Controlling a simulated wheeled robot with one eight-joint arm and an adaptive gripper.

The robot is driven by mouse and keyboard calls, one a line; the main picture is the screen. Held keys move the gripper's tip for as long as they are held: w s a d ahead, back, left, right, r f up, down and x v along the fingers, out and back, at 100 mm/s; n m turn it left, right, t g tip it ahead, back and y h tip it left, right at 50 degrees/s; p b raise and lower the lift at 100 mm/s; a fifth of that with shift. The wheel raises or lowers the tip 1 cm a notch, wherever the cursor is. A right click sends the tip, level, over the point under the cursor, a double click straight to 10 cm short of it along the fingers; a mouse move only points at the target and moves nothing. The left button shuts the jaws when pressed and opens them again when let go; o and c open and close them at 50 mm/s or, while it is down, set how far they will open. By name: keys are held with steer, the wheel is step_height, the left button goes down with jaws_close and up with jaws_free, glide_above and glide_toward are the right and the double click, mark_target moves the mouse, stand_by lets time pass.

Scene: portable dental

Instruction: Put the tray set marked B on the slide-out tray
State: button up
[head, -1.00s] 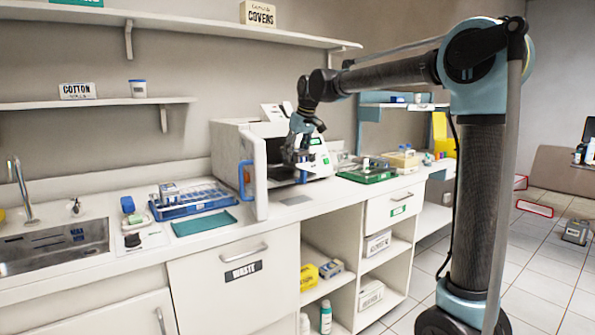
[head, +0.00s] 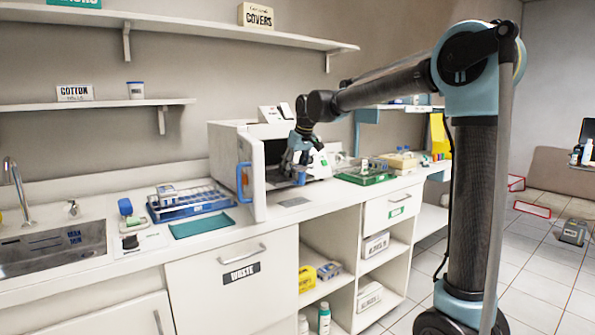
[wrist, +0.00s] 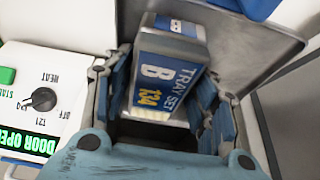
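In the head view my gripper (head: 298,165) is low in front of the open chamber of the white sterilizer (head: 228,140). The box is too hidden there to make out.
The sterilizer door (head: 257,180), with a blue handle (head: 243,182), stands open to the left. Its panel (wrist: 45,100) reads "DOOR OPEN". A blue rack (head: 190,203) and teal mat (head: 202,225) lie left of it, a green tray (head: 365,178) right. Shelves hang above.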

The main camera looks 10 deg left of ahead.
steer(key=v, duration=1.2)
steer(key=s+d+f+m, duration=0.1)
steer(key=s+d+f, duration=0.1)
steer(key=d, duration=0.5)
steer(key=s+d+f+m, duration=0.1)
steer(key=d+f, duration=0.2)
steer(key=d, duration=0.4)
steer(key=s+d+f+m+h, duration=0.1)
steer(key=s+d+f, duration=0.3)
steer(key=d, duration=0.2)
steer(key=s+d+f+m+h, duration=0.1)
steer(key=s+d+f+m, duration=0.1)
steer(key=s+d+f, duration=0.3)
steer(key=s+d+f+m, duration=0.2)
steer(key=s+d+f, duration=0.6)
steer(key=s+f, duration=0.1)
steer(key=s+d+f+m+h, duration=0.1)
steer(key=s+d+f+m, duration=0.1)
steer(key=s+d+f, duration=0.6)
step_height(320, 180, down, 4)
steer(key=shift+s+d+f+m+g, duration=0.1)
steer(key=shift+s+d+m+g, duration=0.25)
steer(key=shift+d, duration=0.3)
